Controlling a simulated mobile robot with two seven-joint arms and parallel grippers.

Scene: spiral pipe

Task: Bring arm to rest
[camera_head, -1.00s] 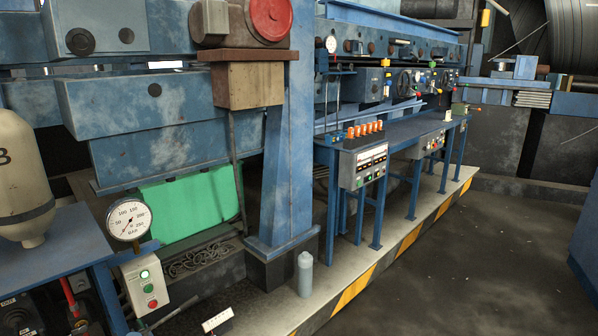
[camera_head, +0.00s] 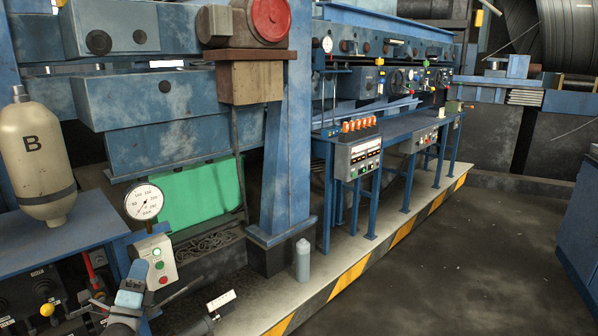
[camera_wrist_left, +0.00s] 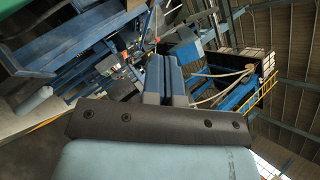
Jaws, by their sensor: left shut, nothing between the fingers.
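My left gripper (camera_head: 137,268) rises from the bottom left of the head view, pale blue with a dark grey wrist below it. It is shut and empty, and its tips point up. In the picture it stands in front of the left edge of the small white button box (camera_head: 157,259); I cannot tell the distance between them. In the left wrist view the two blue-grey fingers (camera_wrist_left: 161,60) lie side by side beyond a dark bolted bracket. My right gripper is not in view.
A beige tank marked B (camera_head: 38,165) stands on a blue bench at left, near a round gauge (camera_head: 144,202). A grey bottle (camera_head: 303,262) stands by a blue post. A long blue control bench (camera_head: 400,125) runs behind. The dark floor (camera_head: 460,265) at right is open.

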